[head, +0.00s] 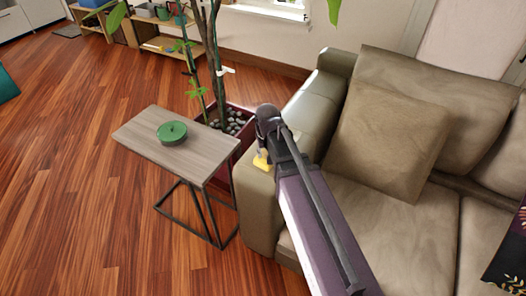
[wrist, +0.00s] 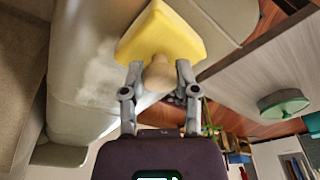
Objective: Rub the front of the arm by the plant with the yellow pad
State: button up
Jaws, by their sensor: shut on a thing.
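My gripper (head: 262,152) is shut on the yellow pad (head: 262,161). In the wrist view my gripper (wrist: 158,76) has its fingers on either side of the pad's beige knob, and the yellow pad (wrist: 164,38) spreads out beyond them. The grey-beige sofa arm by the plant (head: 258,208) is right behind the pad. I cannot tell whether the pad touches it. In the wrist view the arm (wrist: 72,60) carries a pale, whitish patch (wrist: 95,80) beside the pad. The plant (head: 216,65) stands in a dark red planter behind the arm.
A small side table (head: 195,165) with a dark metal frame stands close left of the sofa arm. A green lidded dish (head: 172,131) sits on it. Cushions (head: 385,140) lie on the sofa. The wooden floor (head: 75,170) at the left is clear.

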jog(key=shift+d, duration=0.1)
dwell(0.3)
jog(key=shift+w+d+f, duration=0.1)
jog(key=shift+w+d, duration=0.45)
jog(key=shift+w, duration=0.25)
jog(key=shift+w+d, duration=0.5)
jog(key=shift+w, duration=0.25)
jog(key=shift+w, duration=0.1)
jog(key=shift+w+d, duration=0.5)
jog(key=shift+w, duration=0.25)
jog(key=shift+w+d, duration=0.5)
jog(key=shift+w, duration=0.25)
jog(key=shift+w+d, duration=0.55)
jog(key=shift+w, duration=0.2)
jog(key=shift+w+d, duration=0.5)
jog(key=shift+w, duration=0.25)
jog(key=shift+w, duration=0.1)
jog(key=shift+w+d, duration=0.55)
jog(key=shift+w, duration=0.2)
jog(key=shift+w+d, duration=0.5)
jog(key=shift+w, duration=0.25)
